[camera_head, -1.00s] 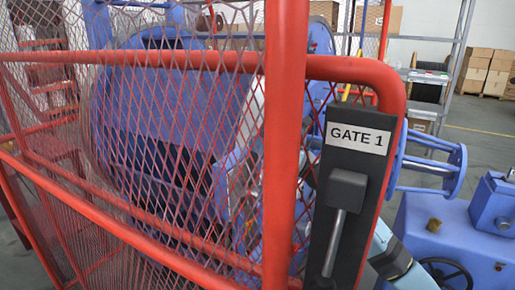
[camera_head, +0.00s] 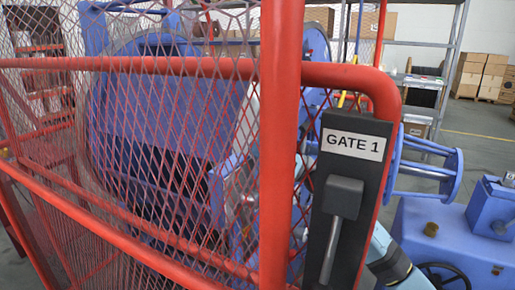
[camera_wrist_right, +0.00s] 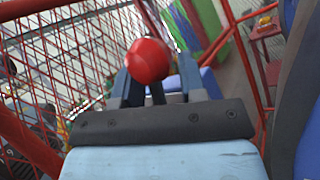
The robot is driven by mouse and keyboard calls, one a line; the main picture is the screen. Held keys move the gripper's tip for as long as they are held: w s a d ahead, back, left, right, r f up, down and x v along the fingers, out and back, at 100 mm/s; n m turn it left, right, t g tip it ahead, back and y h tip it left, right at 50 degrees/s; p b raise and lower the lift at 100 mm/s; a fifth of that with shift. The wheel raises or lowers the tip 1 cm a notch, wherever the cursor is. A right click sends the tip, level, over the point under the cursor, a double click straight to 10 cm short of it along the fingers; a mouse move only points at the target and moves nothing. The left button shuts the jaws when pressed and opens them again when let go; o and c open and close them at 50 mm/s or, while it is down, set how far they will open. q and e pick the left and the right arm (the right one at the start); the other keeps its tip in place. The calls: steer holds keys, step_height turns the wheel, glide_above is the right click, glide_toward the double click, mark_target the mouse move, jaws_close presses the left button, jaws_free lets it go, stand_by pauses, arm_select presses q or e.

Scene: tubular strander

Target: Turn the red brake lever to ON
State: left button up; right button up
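The red brake lever shows in the right wrist view as a round red knob (camera_wrist_right: 148,60) on a short dark stem (camera_wrist_right: 157,93). My right gripper (camera_wrist_right: 160,78) has its two fingers apart, one on each side of the stem, with a gap visible at the right finger. Whether a finger touches the lever I cannot tell. In the head view, part of my light-blue right arm (camera_head: 392,266) shows behind the gate post; its fingers and the lever are hidden or unclear behind the red mesh. No ON marking is readable. My left gripper is not in view.
A red mesh gate (camera_head: 283,130) with a black GATE 1 latch plate (camera_head: 350,155) and grey handle (camera_head: 338,215) stands close in front. Behind it is the blue strander drum (camera_head: 150,120). A blue machine (camera_head: 440,235) is at right. Shelving and boxes (camera_head: 480,73) stand farther back.

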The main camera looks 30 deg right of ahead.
arm_select(q)
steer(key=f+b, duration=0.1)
steer(key=b, duration=0.1)
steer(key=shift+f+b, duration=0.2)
steer(key=shift+b, duration=0.1)
arm_select(e)
steer(key=v, duration=1.3)
steer(key=shift+s+d, duration=0.15)
steer(key=shift+d, duration=0.05)
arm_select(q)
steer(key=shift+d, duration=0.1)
arm_select(e)
steer(key=shift+r, duration=0.15)
